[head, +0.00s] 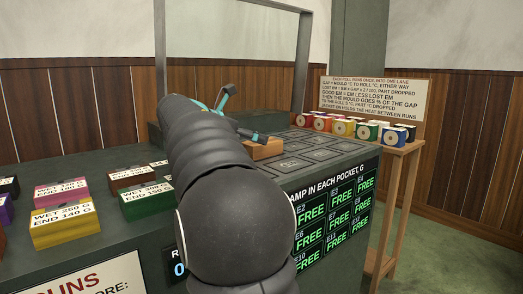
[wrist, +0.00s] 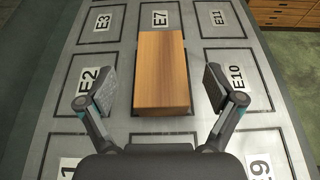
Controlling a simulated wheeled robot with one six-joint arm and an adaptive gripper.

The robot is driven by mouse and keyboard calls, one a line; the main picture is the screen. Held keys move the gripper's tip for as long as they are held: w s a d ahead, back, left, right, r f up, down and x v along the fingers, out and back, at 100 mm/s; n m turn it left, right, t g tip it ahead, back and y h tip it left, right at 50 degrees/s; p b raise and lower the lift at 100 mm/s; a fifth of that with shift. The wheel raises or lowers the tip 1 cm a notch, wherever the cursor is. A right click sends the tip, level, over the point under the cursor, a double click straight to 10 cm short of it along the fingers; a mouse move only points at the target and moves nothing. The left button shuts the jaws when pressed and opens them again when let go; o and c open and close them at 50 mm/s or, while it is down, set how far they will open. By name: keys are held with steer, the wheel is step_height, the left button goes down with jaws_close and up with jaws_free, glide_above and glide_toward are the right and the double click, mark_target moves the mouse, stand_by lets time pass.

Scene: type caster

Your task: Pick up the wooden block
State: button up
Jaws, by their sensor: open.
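The wooden block (wrist: 162,72) is a plain orange-brown oblong in the wrist view. It lies on the grey pocket plate (wrist: 109,40), between the labels E2 and E10 and just below E7. My gripper (wrist: 160,88) is open, with one finger on each side of the block's near half and a visible gap on both sides. In the head view the block (head: 262,149) shows partly, behind my arm. My gripper (head: 245,113) is beside and above it there, partly hidden by the arm.
Several coloured labelled boxes, such as a yellow one (head: 64,226), stand on the counter at the left. A side table (head: 398,150) at the right holds several coloured rolls. A grey frame (head: 303,65) rises behind the plate. The pockets around the block look empty.

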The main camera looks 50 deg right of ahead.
steer(key=shift+s+d+f, duration=0.1)
steer(key=shift+d+f, duration=0.35)
steer(key=x, duration=0.2)
steer(key=b+x, duration=0.1)
steer(key=x, duration=0.1)
steer(key=shift+a+f, duration=0.1)
steer(key=shift+f, duration=0.15)
steer(key=c, duration=1.4)
